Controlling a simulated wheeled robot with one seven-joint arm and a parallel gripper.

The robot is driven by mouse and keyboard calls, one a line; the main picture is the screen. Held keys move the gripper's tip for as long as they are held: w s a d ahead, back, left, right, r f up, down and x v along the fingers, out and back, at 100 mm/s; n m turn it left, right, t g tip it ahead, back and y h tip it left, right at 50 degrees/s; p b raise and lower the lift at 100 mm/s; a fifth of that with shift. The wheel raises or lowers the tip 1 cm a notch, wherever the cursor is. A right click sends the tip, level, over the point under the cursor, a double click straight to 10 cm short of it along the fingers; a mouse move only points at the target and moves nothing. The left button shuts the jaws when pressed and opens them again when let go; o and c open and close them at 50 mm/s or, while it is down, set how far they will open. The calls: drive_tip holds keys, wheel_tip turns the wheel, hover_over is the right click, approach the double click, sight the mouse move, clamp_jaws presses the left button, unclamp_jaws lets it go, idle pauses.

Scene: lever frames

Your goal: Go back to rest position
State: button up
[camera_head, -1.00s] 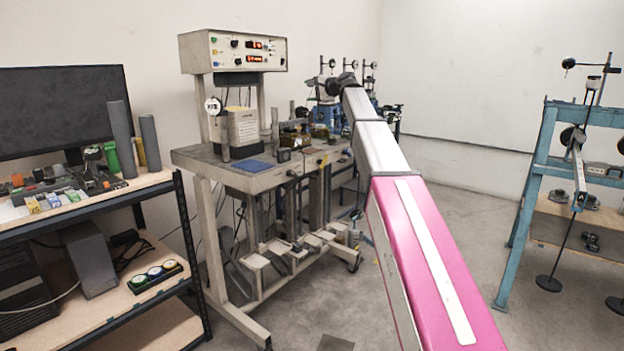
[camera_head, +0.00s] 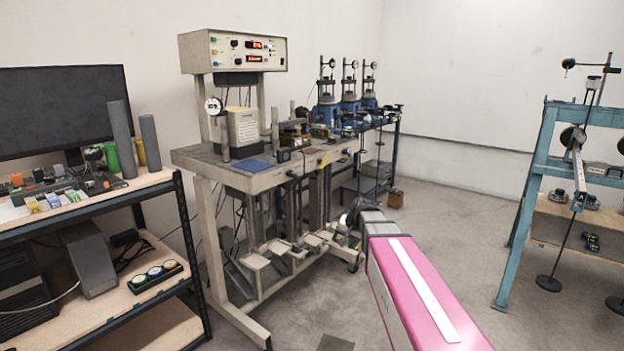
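My arm reaches in from the bottom right, with a pink link and a grey end section pointing forward. The far end of the arm (camera_head: 352,214) is a small dark shape low beside the right legs of the grey test bench (camera_head: 262,182). The fingers of my gripper cannot be made out there. I see nothing held at the arm's end, but it is too small and foreshortened to be sure.
A shelf (camera_head: 135,190) with a monitor (camera_head: 62,108) and small parts stands at left. Blue machines (camera_head: 348,112) stand on a table behind the bench. A blue frame (camera_head: 535,175) stands at right. The floor (camera_head: 455,220) between is clear.

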drive_tip(key=s+d+f+n+g+h, duration=0.1)
drive_tip(key=s+d+f+g+h, duration=0.1)
drive_tip(key=s+f, duration=0.4)
drive_tip(key=s+d+f+n+g+h, duration=0.1)
drive_tip(key=s+d+f, duration=0.4)
drive_tip(key=s, duration=0.9)
wheel_tip(320, 180, down, 2)
drive_tip(key=shift+s+f+n+g+h, duration=0.1)
drive_tip(key=shift+s+n+g+h, duration=0.3)
drive_tip(key=shift+n, duration=0.1)
drive_tip(key=shift+d, duration=0.1)
